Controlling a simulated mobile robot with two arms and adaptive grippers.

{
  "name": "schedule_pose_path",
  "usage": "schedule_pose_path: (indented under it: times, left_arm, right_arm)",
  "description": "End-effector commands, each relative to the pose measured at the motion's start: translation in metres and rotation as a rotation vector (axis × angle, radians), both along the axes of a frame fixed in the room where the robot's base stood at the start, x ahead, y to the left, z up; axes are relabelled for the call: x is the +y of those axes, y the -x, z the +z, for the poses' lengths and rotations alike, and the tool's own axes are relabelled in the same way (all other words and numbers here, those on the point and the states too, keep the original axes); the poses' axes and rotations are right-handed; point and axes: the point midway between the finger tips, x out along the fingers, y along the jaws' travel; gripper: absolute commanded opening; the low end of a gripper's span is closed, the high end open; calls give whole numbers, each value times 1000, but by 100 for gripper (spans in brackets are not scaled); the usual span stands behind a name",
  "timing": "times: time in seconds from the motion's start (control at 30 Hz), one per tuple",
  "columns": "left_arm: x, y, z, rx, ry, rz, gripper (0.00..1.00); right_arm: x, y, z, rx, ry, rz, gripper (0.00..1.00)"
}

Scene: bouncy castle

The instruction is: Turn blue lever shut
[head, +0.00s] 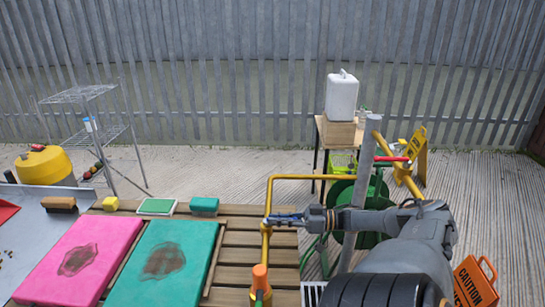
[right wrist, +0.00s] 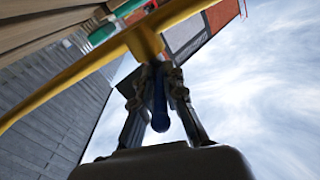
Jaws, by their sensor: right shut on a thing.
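The blue lever (right wrist: 159,104) is on a yellow pipe (right wrist: 105,62) in the right wrist view. In the head view the yellow pipe (head: 269,195) rises beside the wooden table and bends right at its top. My right gripper (head: 280,219) reaches the pipe from the right. In the right wrist view my right gripper (right wrist: 154,90) has its two fingers on either side of the lever, shut on it close to the pipe. The lever's round end sticks out between the fingers towards the camera. My left gripper is not in view.
Pink (head: 82,256) and teal (head: 165,262) stained pads lie on the slatted table (head: 238,255). An orange-topped bottle (head: 260,283) stands below the gripper. A green hose reel (head: 340,205) and grey post (head: 362,165) are behind my arm. An orange caution sign (head: 475,283) is at lower right.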

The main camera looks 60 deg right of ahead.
Motion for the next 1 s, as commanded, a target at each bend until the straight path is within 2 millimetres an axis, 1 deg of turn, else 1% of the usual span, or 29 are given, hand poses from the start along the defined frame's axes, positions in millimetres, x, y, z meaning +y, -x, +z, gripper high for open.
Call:
schedule_pose_path:
  times: [0.43,0.47,0.5,0.53,0.57,0.77,0.87,1.0]
  left_arm:
    - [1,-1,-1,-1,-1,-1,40]
    - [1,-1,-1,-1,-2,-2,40]
    - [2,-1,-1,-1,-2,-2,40]
    - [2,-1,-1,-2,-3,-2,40]
    - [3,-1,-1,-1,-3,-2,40]
    - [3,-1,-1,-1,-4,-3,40]
    - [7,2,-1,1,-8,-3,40]
    - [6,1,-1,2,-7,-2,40]
  right_arm:
    - [0,1,-1,2,0,7,0]
    - [0,1,-1,2,0,7,16]
    - [0,1,-1,2,0,7,25]
    - [0,1,-1,2,0,7,31]
    - [0,1,-1,2,0,7,34]
    - [0,1,-1,2,0,7,34]
    - [0,1,0,2,0,7,34]
    - [-1,2,4,3,2,7,34]
